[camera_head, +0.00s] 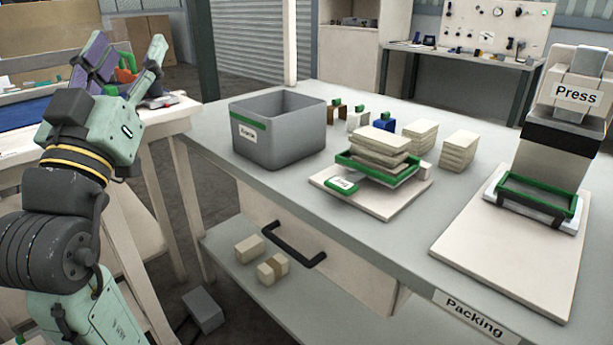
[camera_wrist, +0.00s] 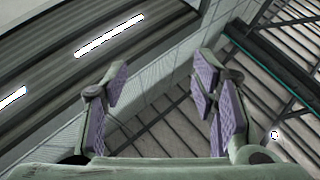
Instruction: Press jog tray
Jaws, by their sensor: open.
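The press (camera_head: 572,100), labelled "Press", stands at the right end of the packing table. A green-rimmed tray (camera_head: 537,197) sits at its base on a pale board, under the dark press head; it looks empty. A second green-rimmed tray (camera_head: 378,174) sits on another pale board at the middle of the table, with a stack of pale sheets or pads (camera_head: 380,146) in it. My gripper (camera_head: 130,50) is raised at the far left, away from both trays and the press. In the wrist view my gripper (camera_wrist: 163,85) is open and empty, facing upward toward the ceiling.
A grey bin (camera_head: 278,145) with a green band stands left of the middle tray. Pale stacks (camera_head: 459,150) and small coloured blocks (camera_head: 384,123) lie behind. A green button-like piece (camera_head: 342,185) is in front of the middle tray. A drawer handle (camera_head: 287,246) juts from the table front.

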